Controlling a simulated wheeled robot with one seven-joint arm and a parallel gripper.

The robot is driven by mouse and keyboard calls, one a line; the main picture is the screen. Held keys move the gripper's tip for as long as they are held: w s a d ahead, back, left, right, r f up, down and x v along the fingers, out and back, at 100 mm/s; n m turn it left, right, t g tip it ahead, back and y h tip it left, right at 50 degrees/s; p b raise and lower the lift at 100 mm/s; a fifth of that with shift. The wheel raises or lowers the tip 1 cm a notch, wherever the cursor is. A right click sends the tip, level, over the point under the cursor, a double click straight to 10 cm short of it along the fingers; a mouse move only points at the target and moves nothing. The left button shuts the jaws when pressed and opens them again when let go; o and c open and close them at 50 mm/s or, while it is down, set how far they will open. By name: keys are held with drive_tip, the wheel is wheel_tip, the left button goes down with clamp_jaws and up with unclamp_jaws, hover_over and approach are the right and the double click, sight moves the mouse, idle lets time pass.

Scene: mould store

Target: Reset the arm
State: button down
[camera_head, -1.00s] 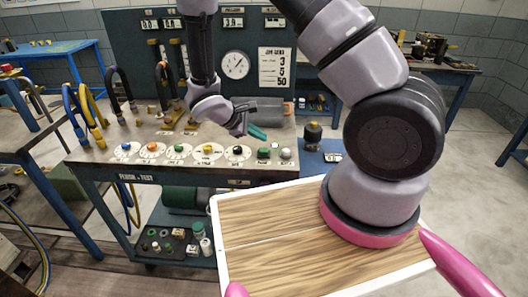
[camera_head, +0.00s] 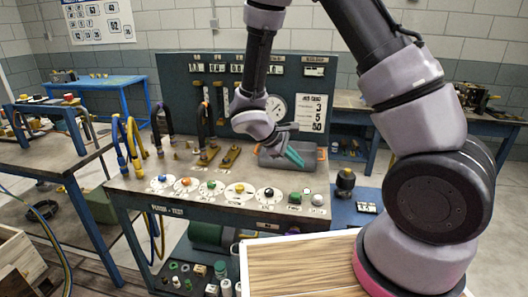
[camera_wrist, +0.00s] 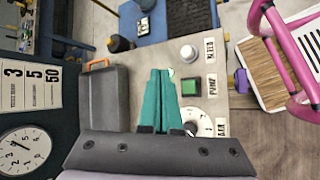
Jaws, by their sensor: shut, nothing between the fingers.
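My gripper (camera_head: 293,156) hangs over the right part of the test bench (camera_head: 140,188), in front of the gauge panel. Its teal fingers are together with nothing between them. In the wrist view the shut fingers (camera_wrist: 161,95) point away from the camera, above the bench top. A green button (camera_wrist: 190,87) and a white button (camera_wrist: 188,53) show to their right. My arm bends down to the gripper from the top of the head view.
A grey bin with an orange handle (camera_wrist: 105,95) lies beside the fingers. Several hoses (camera_head: 130,140) stand at the bench's left. A round gauge (camera_head: 276,107) and number card (camera_head: 312,112) are on the panel (camera_head: 180,75). A black knob (camera_head: 345,180) stands right of the bench.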

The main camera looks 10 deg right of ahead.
drive_tip(key=s+d+r+m+t+y, duration=0.1)
drive_tip(key=s+d+r+m+y, duration=0.1)
drive_tip(key=r, duration=0.8)
drive_tip(key=s+d+r+m+t+y, duration=0.2)
drive_tip(key=s+r+m+y, duration=0.3)
drive_tip(key=r, duration=0.6)
drive_tip(key=s+d+r+m+t+y, duration=0.2)
drive_tip(key=s+r+m, duration=0.5)
drive_tip(key=r, duration=0.4)
drive_tip(key=shift+s+m+y, duration=0.15)
drive_tip(key=shift+m+y, duration=0.45)
drive_tip(key=shift+y, duration=0.1)
